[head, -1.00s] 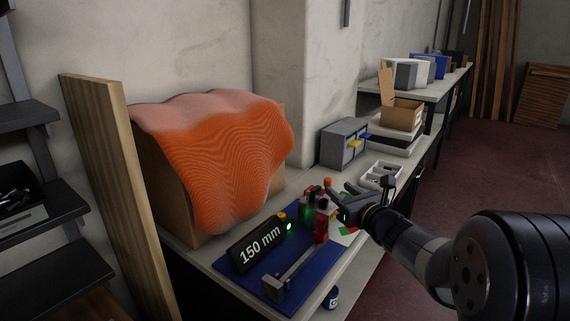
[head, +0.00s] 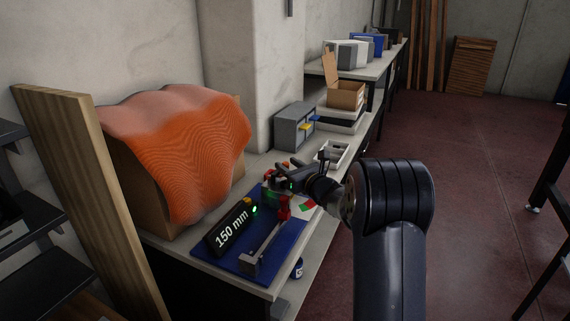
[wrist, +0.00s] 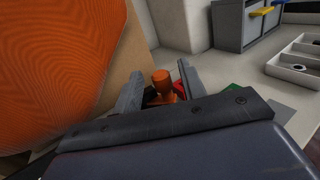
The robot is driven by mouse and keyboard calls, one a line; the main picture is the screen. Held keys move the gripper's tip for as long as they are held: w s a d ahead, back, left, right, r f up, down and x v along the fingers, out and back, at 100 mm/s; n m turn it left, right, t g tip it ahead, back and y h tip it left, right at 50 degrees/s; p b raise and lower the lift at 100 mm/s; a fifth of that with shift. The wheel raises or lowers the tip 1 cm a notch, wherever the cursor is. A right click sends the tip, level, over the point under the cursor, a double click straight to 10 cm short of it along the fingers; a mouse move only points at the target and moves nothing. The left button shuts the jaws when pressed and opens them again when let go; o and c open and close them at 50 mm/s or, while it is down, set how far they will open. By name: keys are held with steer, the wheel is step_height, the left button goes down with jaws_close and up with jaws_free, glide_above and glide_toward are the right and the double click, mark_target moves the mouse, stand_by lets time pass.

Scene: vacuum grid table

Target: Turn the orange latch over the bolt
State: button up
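The orange latch (wrist: 162,82) shows in the wrist view as an upright orange knob with more orange beside it. My gripper (wrist: 159,84) is open, with one grey finger on each side of the knob. I cannot tell whether either finger touches it. In the head view my gripper (head: 280,178) is over the far end of the blue board (head: 285,247) and covers most of the latch. The bolt cannot be made out in either view.
A black "150 mm" display (head: 231,228) with a green light stands on the board, beside a grey rail with a red part (head: 284,207). An orange-draped box (head: 185,150) stands close on the left. A grey drawer cabinet (head: 294,126) and white tray (head: 334,154) are behind.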

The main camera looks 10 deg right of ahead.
steer(key=shift+x, duration=1)
steer(key=shift+c, duration=0.6)
jaws_close()
